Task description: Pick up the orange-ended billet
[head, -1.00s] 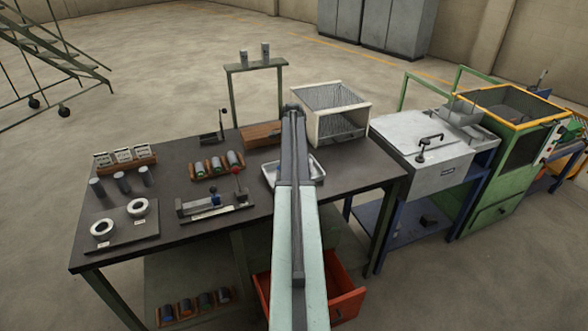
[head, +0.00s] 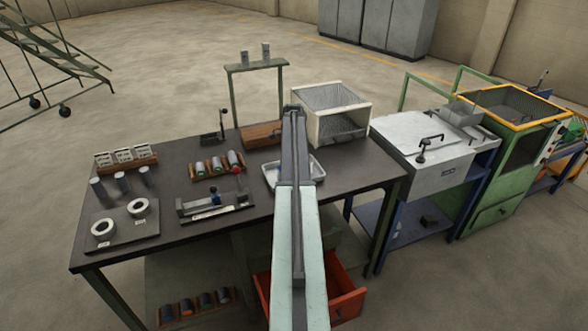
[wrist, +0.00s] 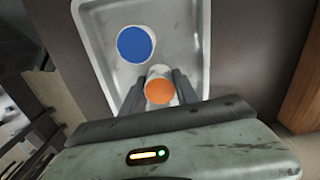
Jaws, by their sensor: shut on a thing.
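In the wrist view, the orange-ended billet (wrist: 159,91) stands between the two fingers of my gripper (wrist: 158,93), its round orange end facing the camera. My gripper is shut on it, one finger on each side. A billet with a blue end (wrist: 136,44) is in the same pale metal tray (wrist: 184,27), up and left of the orange one and apart from it. In the head view, the tray (head: 318,171) is on the dark workbench, partly behind my arm. My gripper and the billets are hidden there.
A white wire-sided bin (head: 345,128) stands behind the tray. A rack of dark billets (head: 215,164) and a clamp fixture (head: 208,203) are to the left. A wooden block (head: 262,135) is near the back. An open orange drawer (head: 346,305) juts out below the bench.

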